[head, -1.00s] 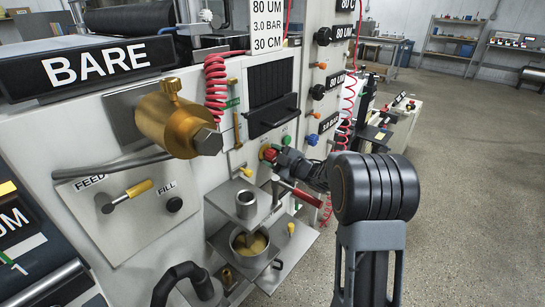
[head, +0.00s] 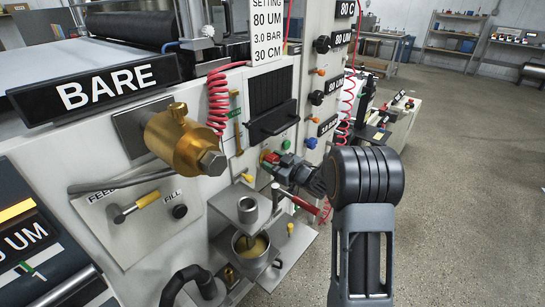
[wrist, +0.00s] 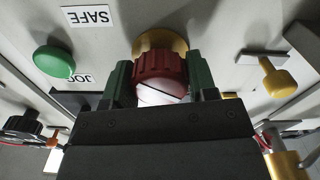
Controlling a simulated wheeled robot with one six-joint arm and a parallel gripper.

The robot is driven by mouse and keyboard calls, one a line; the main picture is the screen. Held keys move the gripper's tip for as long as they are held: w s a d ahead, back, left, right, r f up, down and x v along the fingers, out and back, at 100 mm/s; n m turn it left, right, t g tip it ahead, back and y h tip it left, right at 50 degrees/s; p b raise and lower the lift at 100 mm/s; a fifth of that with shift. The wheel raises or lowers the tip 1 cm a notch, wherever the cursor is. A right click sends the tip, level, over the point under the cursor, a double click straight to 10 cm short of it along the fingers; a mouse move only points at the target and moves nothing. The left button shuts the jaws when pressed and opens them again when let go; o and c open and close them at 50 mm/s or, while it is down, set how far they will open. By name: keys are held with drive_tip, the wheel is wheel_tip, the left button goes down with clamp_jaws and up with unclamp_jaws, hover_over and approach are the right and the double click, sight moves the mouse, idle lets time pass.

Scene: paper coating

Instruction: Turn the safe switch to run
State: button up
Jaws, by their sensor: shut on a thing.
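A SAFE label (wrist: 88,16) appears upside down at upper left in the wrist view. A JOG label (wrist: 79,78) is partly hidden. No RUN label is readable.
A green button (wrist: 53,62) and a yellow knob (wrist: 274,77) flank the switch. A red coiled hose (head: 218,100) hangs above left.

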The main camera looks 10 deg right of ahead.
drive_tip(key=m+p, duration=0.4)
drive_tip(key=m, duration=0.2)
drive_tip(key=shift+r+m, duration=0.15)
drive_tip(key=shift+m, duration=0.15)
drive_tip(key=m+p, duration=0.3)
drive_tip(key=m, duration=0.1)
drive_tip(key=shift+m, duration=0.3)
drive_tip(key=shift+f, duration=0.2)
drive_tip(key=o, duration=0.9)
drive_tip(key=shift+s, duration=0.1)
drive_tip(key=b+v, duration=0.1)
drive_tip(key=v, duration=1.2)
drive_tip(key=shift+s+d, duration=0.25)
drive_tip(key=shift+s, duration=0.1)
drive_tip(key=shift+a, duration=0.1)
